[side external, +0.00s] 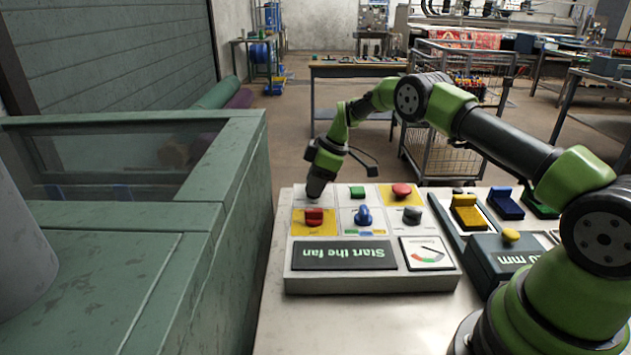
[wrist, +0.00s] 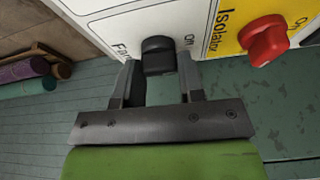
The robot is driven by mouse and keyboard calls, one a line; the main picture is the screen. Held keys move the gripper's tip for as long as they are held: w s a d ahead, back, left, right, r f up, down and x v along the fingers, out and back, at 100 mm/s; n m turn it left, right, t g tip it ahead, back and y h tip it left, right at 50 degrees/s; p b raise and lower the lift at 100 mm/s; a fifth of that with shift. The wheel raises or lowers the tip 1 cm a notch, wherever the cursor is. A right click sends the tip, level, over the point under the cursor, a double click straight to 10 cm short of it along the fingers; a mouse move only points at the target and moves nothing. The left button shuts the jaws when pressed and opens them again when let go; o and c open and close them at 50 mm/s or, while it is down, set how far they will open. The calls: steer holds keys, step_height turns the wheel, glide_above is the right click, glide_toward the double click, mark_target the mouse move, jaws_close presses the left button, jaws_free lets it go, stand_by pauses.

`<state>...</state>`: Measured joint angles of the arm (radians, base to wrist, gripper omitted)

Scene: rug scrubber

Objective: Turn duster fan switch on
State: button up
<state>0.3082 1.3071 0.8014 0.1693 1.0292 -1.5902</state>
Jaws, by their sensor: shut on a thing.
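The fan switch is a black knob (wrist: 158,52) on a white panel square in the wrist view. I cannot tell which way the knob is turned. In the side view my gripper (side external: 317,187) points down at the back left corner of the control box (side external: 370,283) and hides the switch.
A red Isolator knob (wrist: 265,42) sits close to the right in the wrist view. The box also carries a green button (side external: 357,192), a red button (side external: 401,190), a blue knob (side external: 363,215) and a "Start the fan" display (side external: 343,255). A green machine (side external: 238,180) stands left.

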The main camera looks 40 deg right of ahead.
steer(key=m+h, duration=0.1)
steer(key=m, duration=0.2)
steer(key=m+t+h, duration=0.1)
steer(key=m, duration=0.2)
steer(key=shift+s+a, duration=0.1)
steer(key=shift+a, duration=0.05)
steer(key=m+h, duration=0.2)
steer(key=m, duration=0.3)
steer(key=shift+m, duration=0.4)
steer(key=o, duration=0.9)
steer(key=shift+o, duration=0.2)
steer(key=v, duration=1)
steer(key=shift+a, duration=0.1)
